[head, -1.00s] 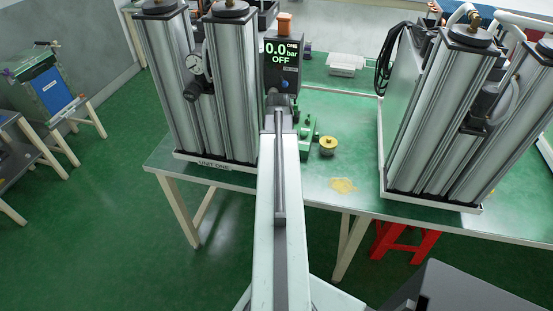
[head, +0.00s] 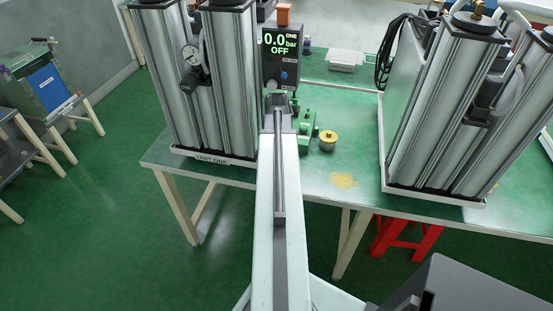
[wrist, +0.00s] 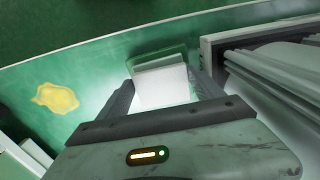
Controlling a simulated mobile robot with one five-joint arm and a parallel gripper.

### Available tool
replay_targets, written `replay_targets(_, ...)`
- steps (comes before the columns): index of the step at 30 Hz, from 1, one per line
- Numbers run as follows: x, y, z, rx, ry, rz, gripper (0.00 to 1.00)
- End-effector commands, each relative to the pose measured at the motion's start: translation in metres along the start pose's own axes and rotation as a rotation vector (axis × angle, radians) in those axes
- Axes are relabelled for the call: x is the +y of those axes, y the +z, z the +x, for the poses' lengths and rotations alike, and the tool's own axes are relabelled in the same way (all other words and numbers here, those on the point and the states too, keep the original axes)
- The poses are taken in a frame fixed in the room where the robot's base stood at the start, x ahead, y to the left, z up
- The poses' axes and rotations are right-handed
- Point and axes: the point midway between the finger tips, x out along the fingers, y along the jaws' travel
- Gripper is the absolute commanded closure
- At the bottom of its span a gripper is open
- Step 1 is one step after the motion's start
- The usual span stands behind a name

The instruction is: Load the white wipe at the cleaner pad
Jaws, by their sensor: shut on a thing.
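In the wrist view my gripper (wrist: 165,95) is shut on the white wipe (wrist: 163,89), a pale flat piece between the two fingers. A green piece with a grey strip (wrist: 157,61) shows just beyond the wipe. I cannot tell whether the wipe touches it, or whether it is the cleaner pad. In the head view my arm reaches over the table beside the left column unit, and its end hides the fingertips and the wipe.
The left column unit (head: 230,90) stands close to my arm. The right column unit (head: 440,110) stands across the table. A green fixture (head: 306,128) and a brass-topped part (head: 328,140) lie right of my arm. A yellow stain (head: 343,180) marks the green tabletop (head: 355,120).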

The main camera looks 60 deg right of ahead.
Motion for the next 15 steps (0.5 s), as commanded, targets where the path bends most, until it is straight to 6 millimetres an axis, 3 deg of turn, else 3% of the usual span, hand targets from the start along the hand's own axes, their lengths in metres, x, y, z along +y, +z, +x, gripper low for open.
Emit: replay_targets(15, -0.0007, 0.0002, 0.0069, 0.000, 0.000, -0.001, 0.56)
